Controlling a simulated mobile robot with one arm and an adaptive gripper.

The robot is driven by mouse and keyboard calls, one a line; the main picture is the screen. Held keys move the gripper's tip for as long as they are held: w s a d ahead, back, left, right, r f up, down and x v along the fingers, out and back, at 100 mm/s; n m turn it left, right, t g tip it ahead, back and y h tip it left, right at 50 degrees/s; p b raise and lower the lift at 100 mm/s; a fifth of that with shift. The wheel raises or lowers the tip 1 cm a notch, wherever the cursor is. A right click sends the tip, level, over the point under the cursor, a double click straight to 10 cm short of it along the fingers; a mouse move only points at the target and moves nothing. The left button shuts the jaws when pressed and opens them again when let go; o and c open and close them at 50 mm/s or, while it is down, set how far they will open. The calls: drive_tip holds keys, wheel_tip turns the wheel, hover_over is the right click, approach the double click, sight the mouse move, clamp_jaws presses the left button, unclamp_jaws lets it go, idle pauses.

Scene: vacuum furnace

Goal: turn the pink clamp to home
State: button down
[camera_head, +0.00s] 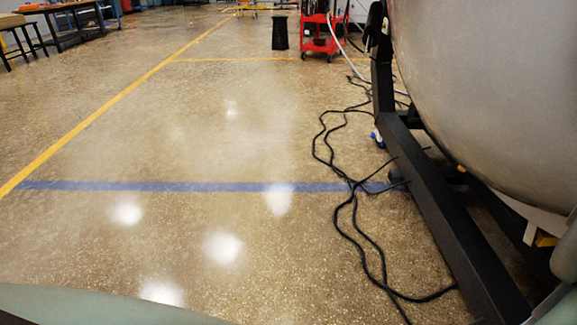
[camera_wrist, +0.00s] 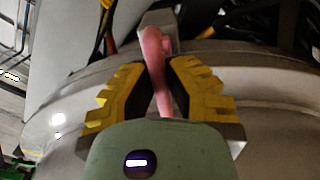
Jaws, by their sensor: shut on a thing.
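The pink clamp (camera_wrist: 154,48) is in the upper middle of the wrist view, standing at the rim of the large grey furnace vessel. My gripper (camera_wrist: 157,75) has its two yellow and black fingers on either side of the clamp's narrow part and is shut on it. The clamp's upper end shows above the fingers, against a grey bracket (camera_wrist: 158,19). Part of its lower end is hidden by my gripper's green body. In the head view neither the clamp nor my gripper shows.
The furnace vessel (camera_head: 490,90) and its black frame (camera_head: 440,210) fill the right of the head view. Black cables (camera_head: 345,205) lie on the floor beside the frame. A red cart (camera_head: 320,38) and a black bin (camera_head: 280,33) stand behind.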

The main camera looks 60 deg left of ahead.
drive_tip(key=shift+f, duration=0.2)
drive_tip(key=c, duration=1)
unclamp_jaws()
drive_tip(key=shift+r, duration=0.15)
drive_tip(key=shift+v, duration=5.95)
drive_tip(key=shift+a, duration=0.1)
